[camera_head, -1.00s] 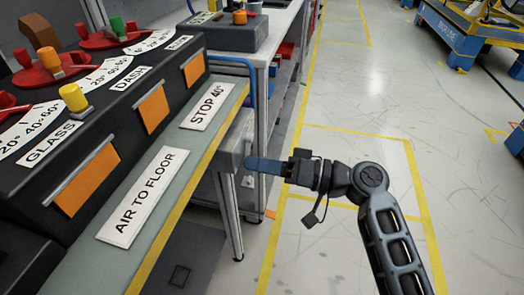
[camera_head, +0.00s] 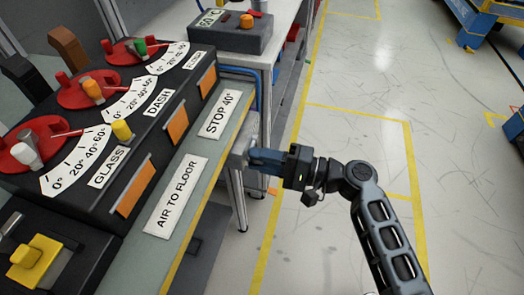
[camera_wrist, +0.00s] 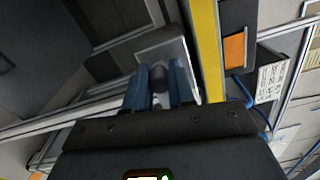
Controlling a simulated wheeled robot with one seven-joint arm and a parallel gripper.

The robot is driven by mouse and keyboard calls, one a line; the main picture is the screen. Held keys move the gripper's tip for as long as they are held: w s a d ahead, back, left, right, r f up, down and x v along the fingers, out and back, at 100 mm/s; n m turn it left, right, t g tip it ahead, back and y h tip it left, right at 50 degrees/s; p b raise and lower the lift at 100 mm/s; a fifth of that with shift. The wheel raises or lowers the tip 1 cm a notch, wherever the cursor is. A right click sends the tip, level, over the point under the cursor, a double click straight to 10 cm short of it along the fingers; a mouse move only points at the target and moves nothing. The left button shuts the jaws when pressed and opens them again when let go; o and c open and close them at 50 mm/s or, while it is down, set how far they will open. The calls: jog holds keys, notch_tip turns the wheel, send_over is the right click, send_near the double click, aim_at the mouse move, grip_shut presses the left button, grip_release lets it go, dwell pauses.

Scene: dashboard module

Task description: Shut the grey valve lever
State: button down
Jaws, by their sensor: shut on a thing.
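The grey valve lever shows in the wrist view as a grey rounded grip (camera_wrist: 158,76) in front of a pale grey plate (camera_wrist: 175,50). In the head view the grey mount (camera_head: 240,152) sits on the side of the bench, just below its yellow edge. My gripper (camera_head: 256,157) reaches it from the right. Its blue fingers are shut on the lever, one on each side in the wrist view (camera_wrist: 159,80). In the head view the fingers hide most of the lever, so its angle is hard to tell.
A dark console with red dials (camera_head: 88,90) and orange tabs (camera_head: 178,126) stands on the bench. Labels AIR TO FLOOR (camera_head: 177,197) and STOP 40° (camera_head: 221,114) lie along the bench edge. Open floor (camera_head: 345,130) extends to the right.

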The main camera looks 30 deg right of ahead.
jog(key=shift+d+r+m+p, duration=0.1)
jog(key=shift+r+m+p, duration=0.15)
jog(key=shift+m+p, duration=0.5)
jog(key=c, duration=1)
grip_release()
jog(key=v, duration=0.7)
jog(key=shift+s+d+r+b, duration=0.1)
jog(key=shift+s+d+b, duration=0.2)
jog(key=shift+b, duration=0.1)
